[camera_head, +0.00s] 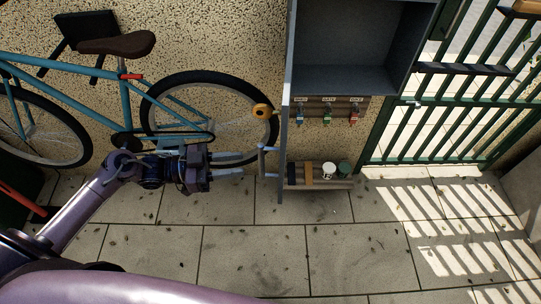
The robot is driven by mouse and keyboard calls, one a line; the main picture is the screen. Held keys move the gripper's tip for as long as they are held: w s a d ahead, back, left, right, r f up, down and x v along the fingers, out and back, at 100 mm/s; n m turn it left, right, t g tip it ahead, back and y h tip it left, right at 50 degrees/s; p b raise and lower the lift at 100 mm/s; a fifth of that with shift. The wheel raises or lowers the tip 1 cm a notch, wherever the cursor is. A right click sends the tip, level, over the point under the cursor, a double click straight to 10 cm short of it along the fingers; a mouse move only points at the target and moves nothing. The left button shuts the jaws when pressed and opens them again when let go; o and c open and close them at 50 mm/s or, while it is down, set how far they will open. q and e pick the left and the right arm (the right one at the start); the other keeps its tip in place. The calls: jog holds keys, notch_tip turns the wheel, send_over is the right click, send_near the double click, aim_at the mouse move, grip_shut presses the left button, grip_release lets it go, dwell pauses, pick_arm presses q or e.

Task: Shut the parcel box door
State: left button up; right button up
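The grey parcel box (345,80) stands at the top centre, its front open onto an empty dark interior. Its door (285,130) stands open at the box's left side and is seen nearly edge-on as a thin upright panel. A pale bar handle (262,162) is on the door's left face. My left gripper (242,172) reaches in from the left with its fingers pointing at the handle, seemingly a small gap short of it. The finger spacing is too small to read. My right gripper is out of view.
A teal bicycle (125,95) leans at the wall behind my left arm. Below the box are a key rack (330,105) and a low shelf (320,184) with small items. A green barred gate (440,145) is at right. The paved floor (300,250) in front is clear.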

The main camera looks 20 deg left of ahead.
aim_at(261, 161)
pick_arm(q)
jog(key=p+x, duration=0.2)
jog(key=x, duration=0.4)
jog(key=shift+w+d, duration=0.3)
jog(key=shift+d, duration=0.15)
jog(key=shift+w+f, duration=0.1)
jog(key=shift+f, duration=0.05)
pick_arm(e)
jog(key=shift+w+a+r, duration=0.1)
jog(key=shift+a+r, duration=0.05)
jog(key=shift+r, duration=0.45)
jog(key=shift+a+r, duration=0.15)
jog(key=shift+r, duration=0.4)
pick_arm(q)
grip_shut()
